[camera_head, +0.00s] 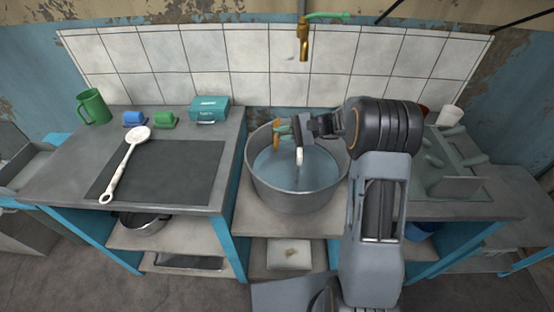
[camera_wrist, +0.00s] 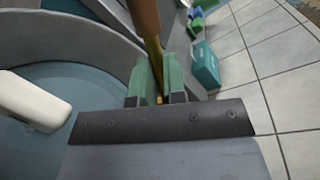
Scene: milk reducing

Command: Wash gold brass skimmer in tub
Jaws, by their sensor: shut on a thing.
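The tub (camera_head: 258,185) is a round grey metal basin with bluish water (camera_head: 290,179), set in the middle of the counter. My gripper (camera_head: 283,129) is over the tub's back left part. In the wrist view its green fingertips (camera_wrist: 158,80) are shut on a thin brass shaft with a brown grip. I take this as the gold brass skimmer (camera_wrist: 146,18); it also shows in the head view (camera_head: 277,134). Its skimming end is not visible, so I cannot tell whether it touches the water. A white rounded thing (camera_head: 299,157) shows at the tub, also in the wrist view (camera_wrist: 32,106).
A brass tap (camera_head: 303,42) hangs above and behind the tub. On the left counter are a white slotted spoon (camera_head: 137,135), a green mug (camera_head: 93,105), blue and green blocks, and a teal box (camera_head: 209,109). A drying rack (camera_head: 449,169) and white cup (camera_head: 450,117) stand right.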

